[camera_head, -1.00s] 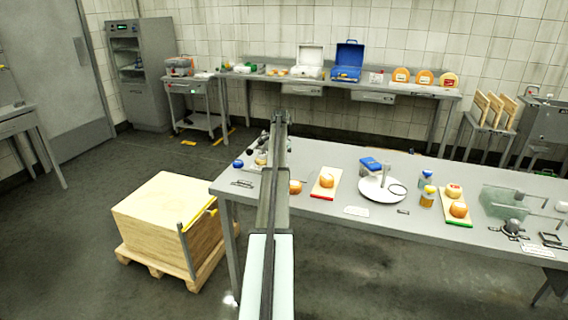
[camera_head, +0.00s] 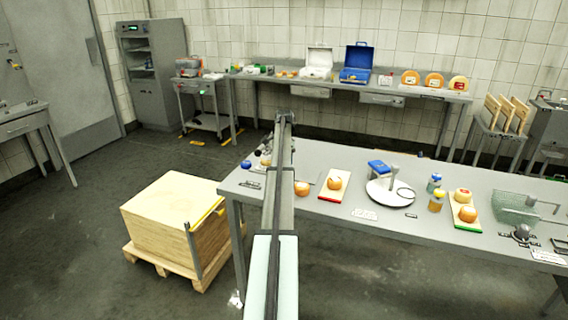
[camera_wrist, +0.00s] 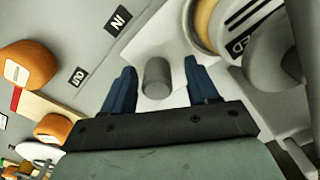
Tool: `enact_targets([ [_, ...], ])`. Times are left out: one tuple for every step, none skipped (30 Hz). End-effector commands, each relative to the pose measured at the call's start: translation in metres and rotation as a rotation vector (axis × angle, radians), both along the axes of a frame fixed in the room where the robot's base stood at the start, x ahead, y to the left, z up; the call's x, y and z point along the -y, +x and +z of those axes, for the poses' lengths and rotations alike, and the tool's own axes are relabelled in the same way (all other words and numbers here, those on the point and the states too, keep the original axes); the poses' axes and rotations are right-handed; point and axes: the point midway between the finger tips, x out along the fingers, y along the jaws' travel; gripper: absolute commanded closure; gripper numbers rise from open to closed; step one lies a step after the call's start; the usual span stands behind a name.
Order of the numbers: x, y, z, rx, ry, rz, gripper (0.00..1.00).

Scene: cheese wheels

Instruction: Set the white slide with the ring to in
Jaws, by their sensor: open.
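In the wrist view a white slide plate (camera_wrist: 168,38) lies below my gripper (camera_wrist: 160,75), with a grey round knob (camera_wrist: 157,78) standing up from it. My gripper is open, its two blue fingers on either side of the knob, with a visible gap on each side. A black IN label (camera_wrist: 118,20) and a black OUT label (camera_wrist: 79,77) lie on the grey surface left of the slide. A cream and tan ring-shaped part (camera_wrist: 208,22) shows at the slide's upper right. In the head view my own arm hides the gripper and most of the slide area.
A dark grey rounded part (camera_wrist: 272,58) stands close to the right finger. Orange cheeses (camera_wrist: 28,66) lie at the left of the wrist view. In the head view the steel table (camera_head: 330,222) also holds a white turntable (camera_head: 382,197), jars (camera_head: 436,200) and boards.

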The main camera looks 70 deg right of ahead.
Motion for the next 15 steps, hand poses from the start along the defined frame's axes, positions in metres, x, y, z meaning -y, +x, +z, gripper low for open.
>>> enact_targets([
  [0.000,0.000,0.005,0.000,-0.001,0.000,0.41],
  [0.001,0.000,0.009,0.000,-0.001,0.000,0.41],
  [0.001,0.000,0.014,0.000,-0.001,0.000,0.41],
  [0.001,0.000,0.019,0.000,-0.001,0.000,0.41],
  [0.001,0.000,0.024,0.000,-0.001,0.000,0.41],
  [0.001,0.000,0.031,0.000,-0.001,0.000,0.41],
  [0.001,0.000,0.037,0.001,-0.002,0.000,0.41],
  [0.001,0.000,0.043,0.001,-0.003,0.000,0.41],
  [0.001,0.000,0.051,0.001,-0.002,0.000,0.41],
  [0.001,0.000,0.057,0.001,-0.002,0.000,0.41],
  [0.001,0.000,0.063,0.001,-0.002,0.000,0.41],
  [0.001,0.001,0.071,0.001,-0.002,0.000,0.41],
  [0.001,0.001,0.077,0.001,-0.002,0.000,0.41],
  [0.001,0.001,0.083,0.001,-0.002,0.000,0.41],
  [0.001,0.001,0.090,0.001,-0.002,0.000,0.41],
])
